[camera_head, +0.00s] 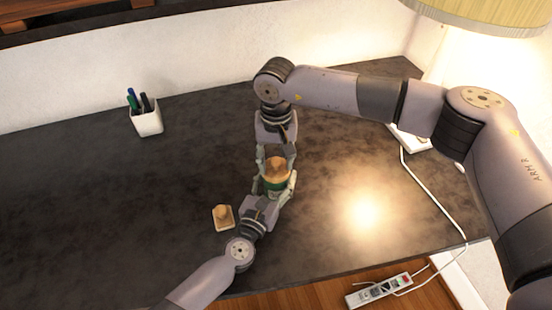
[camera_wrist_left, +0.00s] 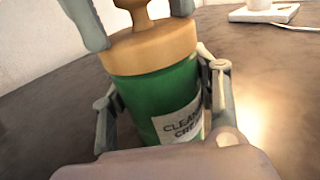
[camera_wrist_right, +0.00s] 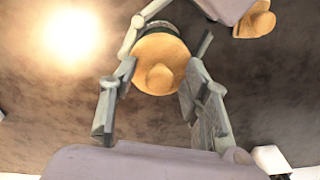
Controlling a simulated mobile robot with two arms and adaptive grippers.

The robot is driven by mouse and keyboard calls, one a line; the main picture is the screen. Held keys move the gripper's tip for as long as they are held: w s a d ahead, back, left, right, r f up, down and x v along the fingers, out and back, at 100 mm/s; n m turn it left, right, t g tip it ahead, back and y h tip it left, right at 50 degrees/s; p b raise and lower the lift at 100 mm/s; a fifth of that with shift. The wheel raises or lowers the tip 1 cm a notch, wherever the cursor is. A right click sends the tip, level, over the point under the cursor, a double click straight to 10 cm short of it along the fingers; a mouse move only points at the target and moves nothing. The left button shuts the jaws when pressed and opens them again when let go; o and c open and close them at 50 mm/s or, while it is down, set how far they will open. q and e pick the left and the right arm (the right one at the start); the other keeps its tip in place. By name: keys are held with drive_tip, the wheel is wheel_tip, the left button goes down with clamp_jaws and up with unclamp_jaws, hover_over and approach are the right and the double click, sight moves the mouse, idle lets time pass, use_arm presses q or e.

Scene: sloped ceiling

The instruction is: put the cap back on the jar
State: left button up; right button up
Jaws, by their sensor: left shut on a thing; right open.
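The green jar (camera_wrist_left: 145,100) stands upright on the dark desk, with a white label partly covered by a finger. My left gripper (camera_wrist_left: 160,97) is shut around its body. A round wooden cap (camera_wrist_left: 150,50) with a knob sits on the jar's top, level and with no gap that I can see. It also shows from above in the right wrist view (camera_wrist_right: 160,64). My right gripper (camera_head: 276,157) is open above the jar, pointing down at it, its fingers on either side of the knob. Whether they touch the cap I cannot tell.
A second knobbed wooden lid (camera_head: 223,216), with a squarish base, lies on the desk left of my left gripper. A white pen cup (camera_head: 147,122) stands at the back left. A cable and power strip (camera_head: 378,290) are at the front right.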

wheel_tip(320, 180, up, 12)
idle(0.6)
use_arm(q)
drive_tip(key=o, duration=1.8)
drive_tip(key=v, duration=1.2)
